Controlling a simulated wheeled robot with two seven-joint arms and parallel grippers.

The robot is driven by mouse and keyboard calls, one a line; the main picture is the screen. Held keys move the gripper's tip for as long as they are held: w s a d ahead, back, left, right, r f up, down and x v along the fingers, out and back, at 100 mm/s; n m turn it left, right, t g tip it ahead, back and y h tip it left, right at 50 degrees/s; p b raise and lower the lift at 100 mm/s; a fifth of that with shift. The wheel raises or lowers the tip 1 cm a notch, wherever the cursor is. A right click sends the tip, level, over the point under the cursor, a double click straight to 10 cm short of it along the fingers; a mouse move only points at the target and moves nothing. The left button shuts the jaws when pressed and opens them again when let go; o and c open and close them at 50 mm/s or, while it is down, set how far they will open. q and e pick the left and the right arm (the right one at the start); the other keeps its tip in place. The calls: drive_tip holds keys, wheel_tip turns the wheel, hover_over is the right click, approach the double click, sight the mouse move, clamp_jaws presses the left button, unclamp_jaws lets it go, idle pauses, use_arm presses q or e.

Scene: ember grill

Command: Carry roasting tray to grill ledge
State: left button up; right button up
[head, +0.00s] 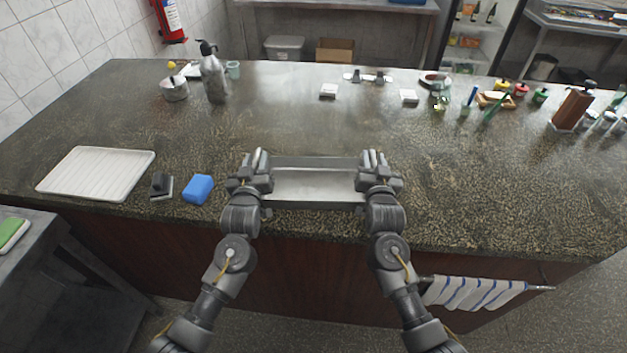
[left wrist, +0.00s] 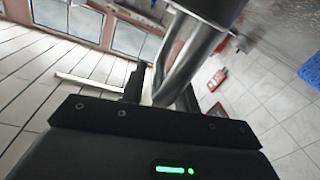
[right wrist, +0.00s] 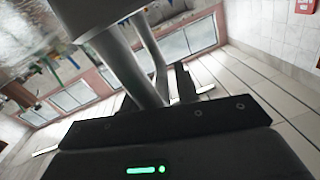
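The roasting tray (head: 314,186) is a shallow grey metal pan at the counter's front middle, level, between my two grippers. My left gripper (head: 258,163) is at its left end and my right gripper (head: 372,163) at its right end. Both appear shut on the tray's end handles. A silver bent handle (left wrist: 188,68) runs down to the fingers in the left wrist view, and a similar handle (right wrist: 140,62) shows in the right wrist view. The finger contact is partly hidden. I cannot tell whether the tray touches the counter. I cannot identify a grill ledge.
Left of the tray on the counter (head: 300,125) are a blue sponge (head: 198,188), a small black item (head: 161,185) and a white ribbed tray (head: 97,173). A pot (head: 174,89) and bottle (head: 213,75) stand back left. Several small items stand back right. The counter's middle is clear.

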use_arm(q)
clamp_jaws()
use_arm(e)
clamp_jaws()
